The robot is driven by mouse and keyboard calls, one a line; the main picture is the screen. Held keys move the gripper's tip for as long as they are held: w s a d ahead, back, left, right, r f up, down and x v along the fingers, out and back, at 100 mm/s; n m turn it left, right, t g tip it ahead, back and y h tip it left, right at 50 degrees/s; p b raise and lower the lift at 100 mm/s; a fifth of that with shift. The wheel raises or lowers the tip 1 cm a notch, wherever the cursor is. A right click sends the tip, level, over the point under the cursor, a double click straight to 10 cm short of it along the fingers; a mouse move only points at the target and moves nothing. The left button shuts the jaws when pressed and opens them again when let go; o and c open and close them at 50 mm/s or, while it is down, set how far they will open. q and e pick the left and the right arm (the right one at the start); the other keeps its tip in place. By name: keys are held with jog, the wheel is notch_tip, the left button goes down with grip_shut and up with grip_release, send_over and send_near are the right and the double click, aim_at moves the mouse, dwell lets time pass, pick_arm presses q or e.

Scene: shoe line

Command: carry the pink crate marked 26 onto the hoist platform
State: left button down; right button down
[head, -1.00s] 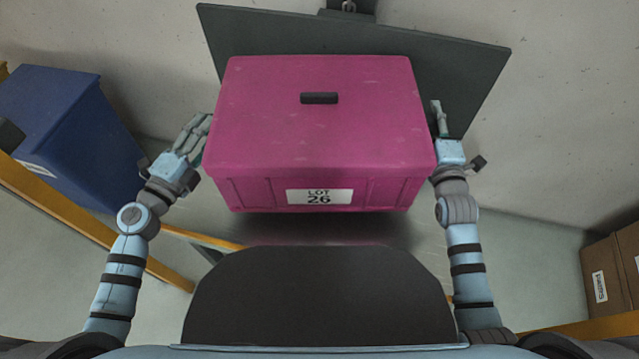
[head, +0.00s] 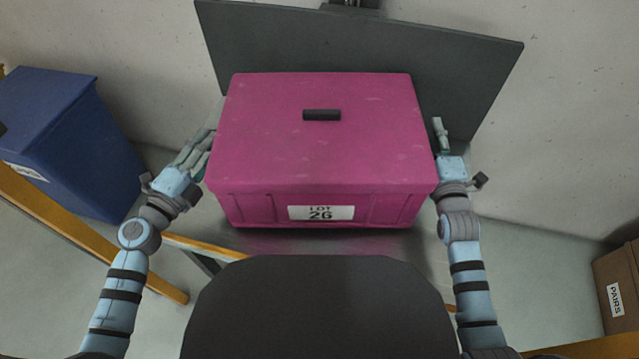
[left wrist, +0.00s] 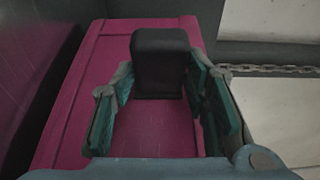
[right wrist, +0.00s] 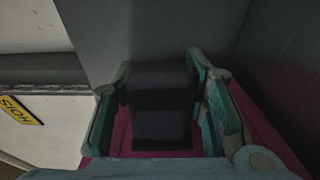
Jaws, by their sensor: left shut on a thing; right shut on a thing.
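The pink crate (head: 320,150) is closed and level between my arms, its label reading LOT 26 towards me. My left gripper (head: 203,150) is at its left side, shut on a dark handle (left wrist: 160,60) in the left wrist view. My right gripper (head: 441,138) is at its right side, shut on a dark handle (right wrist: 160,105) in the right wrist view. A grey surface (head: 330,241), apparently the hoist platform, lies under the crate, before a dark upright panel (head: 465,75). I cannot tell whether the crate touches it.
A blue bin (head: 60,140) stands at the left and a brown box (head: 618,285) at the far right. Yellow-orange bars (head: 80,235) cross the lower left. A chain (left wrist: 270,70) and a yellow sign (right wrist: 18,110) show in the wrist views.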

pick_arm(q)
jog(key=shift+f+b, duration=0.45)
jog(key=shift+f, duration=0.35)
pick_arm(e)
jog(key=shift+f, duration=0.75)
pick_arm(q)
jog(key=c, duration=1.3)
grip_release()
jog(key=shift+f, duration=0.15)
jog(key=shift+c, duration=0.2)
pick_arm(e)
jog(key=c, duration=1.4)
grip_release()
jog(key=shift+f, duration=0.2)
pick_arm(q)
jog(key=o, duration=0.4)
jog(key=shift+r, duration=0.2)
pick_arm(e)
jog(key=o, duration=0.4)
jog(key=shift+r, duration=0.2)
jog(key=shift+o, duration=0.2)
pick_arm(q)
jog(key=shift+s, duration=0.1)
pick_arm(e)
jog(key=shift+s, duration=0.1)
pick_arm(q)
jog(key=v, duration=1.2)
pick_arm(e)
jog(key=s, duration=1.2)
